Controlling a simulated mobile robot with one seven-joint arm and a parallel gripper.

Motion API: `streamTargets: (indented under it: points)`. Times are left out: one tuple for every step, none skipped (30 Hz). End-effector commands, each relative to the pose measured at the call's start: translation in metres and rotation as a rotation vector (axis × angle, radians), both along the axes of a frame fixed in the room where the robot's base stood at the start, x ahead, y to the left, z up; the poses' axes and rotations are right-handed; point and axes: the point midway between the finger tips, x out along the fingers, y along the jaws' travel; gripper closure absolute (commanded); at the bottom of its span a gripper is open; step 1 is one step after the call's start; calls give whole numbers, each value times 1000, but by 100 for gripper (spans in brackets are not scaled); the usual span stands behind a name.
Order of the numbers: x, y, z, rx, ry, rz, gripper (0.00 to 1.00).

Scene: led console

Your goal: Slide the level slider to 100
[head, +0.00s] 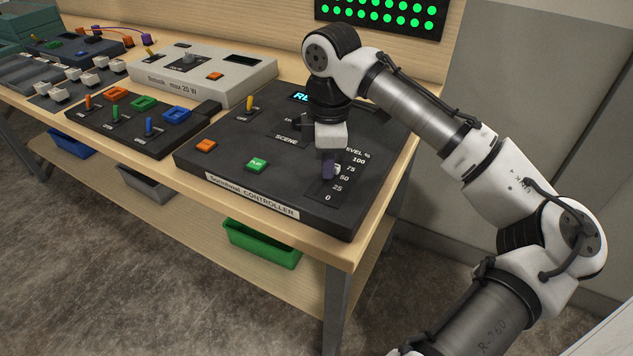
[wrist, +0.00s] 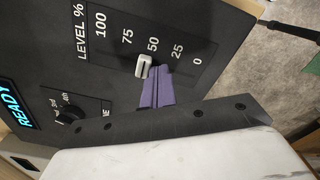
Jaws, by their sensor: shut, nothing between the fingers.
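The level slider's light grey knob (wrist: 144,66) stands between the 50 and 75 marks in the wrist view, nearer 50. Its scale runs from 0 to 100 on the black controller (head: 225,166). My gripper (wrist: 157,82) has its purple fingers shut, with nothing between them. Its tips are right beside the knob, on the side towards the lower marks; I cannot tell whether they touch it. In the head view my gripper (head: 328,172) points down over the slider and hides part of the slot. The knob (head: 337,169) shows just right of the fingers.
The controller also bears an orange button (head: 206,146), a green button (head: 257,164), a yellow toggle (head: 250,104) and a scene dial (wrist: 68,116). A display reading READY (wrist: 10,105) is near the dial. The table's front edge is close.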

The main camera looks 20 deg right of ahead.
Motion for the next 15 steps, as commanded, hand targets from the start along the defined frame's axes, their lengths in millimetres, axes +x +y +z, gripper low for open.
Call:
streamTargets:
  points:
    - [1,-1,1,1,0,0,100]
    - [1,-2,1,1,0,0,100]
    - [2,-2,1,1,0,-1,100]
    - [2,-3,1,1,0,-1,100]
    - [3,-3,1,2,-1,-1,100]
    - [3,-4,1,2,-1,-1,100]
    - [4,-4,1,2,-1,-1,100]
    - [4,-5,1,2,-1,-1,100]
    - [5,-6,1,2,-1,-1,100]
    - [5,-6,0,2,-1,-1,100]
    - [5,-7,0,1,0,-1,100]
    - [6,-7,0,1,0,-1,100]
    - [6,-8,0,1,0,-1,100]
    - [7,-8,0,1,0,-1,100]
    - [7,-9,0,1,0,-1,100]
